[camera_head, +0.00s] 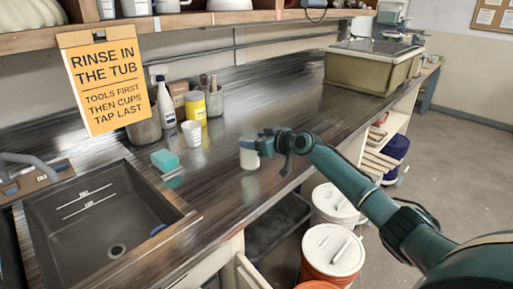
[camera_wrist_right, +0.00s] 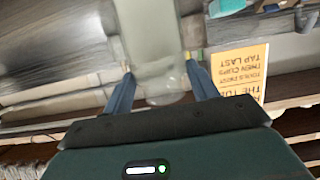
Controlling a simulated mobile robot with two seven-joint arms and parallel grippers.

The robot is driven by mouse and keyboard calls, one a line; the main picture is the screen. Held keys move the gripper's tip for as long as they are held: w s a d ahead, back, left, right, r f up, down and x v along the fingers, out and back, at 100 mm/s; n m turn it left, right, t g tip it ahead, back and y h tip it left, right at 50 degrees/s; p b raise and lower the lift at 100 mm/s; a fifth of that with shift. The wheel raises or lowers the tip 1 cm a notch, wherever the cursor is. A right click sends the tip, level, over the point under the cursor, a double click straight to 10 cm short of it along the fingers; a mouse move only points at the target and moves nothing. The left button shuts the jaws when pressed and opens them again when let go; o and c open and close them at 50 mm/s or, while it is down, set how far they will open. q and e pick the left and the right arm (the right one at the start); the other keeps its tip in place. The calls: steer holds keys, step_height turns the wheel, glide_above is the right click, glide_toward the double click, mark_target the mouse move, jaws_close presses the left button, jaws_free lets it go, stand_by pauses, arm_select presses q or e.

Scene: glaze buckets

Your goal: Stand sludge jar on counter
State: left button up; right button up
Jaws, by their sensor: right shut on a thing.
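A small pale jar (camera_head: 249,156), which I take for the sludge jar, is upright over the front part of the dark counter (camera_head: 300,110), right of the sink. My right gripper (camera_head: 262,144) is shut on it from the right. In the right wrist view the greyish, translucent jar (camera_wrist_right: 153,45) is between the two blue fingers (camera_wrist_right: 160,78). A faint reflection shows on the counter below the jar. I cannot tell whether its base touches the counter. My left gripper is not in view.
A sink (camera_head: 100,225) is at lower left, with a teal sponge (camera_head: 165,160) by its edge. A white cup (camera_head: 191,134), yellow tin (camera_head: 196,107) and bottle (camera_head: 166,102) stand behind. A bin (camera_head: 370,66) is at the far right end. Lidded buckets (camera_head: 333,252) stand below the front edge.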

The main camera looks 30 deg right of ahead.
steer(key=shift+f, duration=1.3)
steer(key=shift+f, duration=0.15)
steer(key=o, duration=1.7)
steer(key=v, duration=1.1)
steer(key=s+a+f+n+g+y, duration=0.1)
steer(key=s+a+f, duration=0.4)
steer(key=a+f, duration=0.15)
steer(key=s+a+f+g, duration=0.1)
steer(key=s+a+f, duration=0.45)
steer(key=f, duration=0.25)
steer(key=s+a+f+h, duration=0.1)
steer(key=s+a+f, duration=0.2)
steer(key=s, duration=0.3)
steer(key=s+a+f+m, duration=0.1)
steer(key=s+a+f, duration=0.3)
steer(key=s, duration=0.3)
steer(key=s+a+f+m+g+h, duration=0.1)
steer(key=s+a+f, duration=0.3)
steer(key=s, duration=0.3)
steer(key=shift+a+h, duration=0.3)
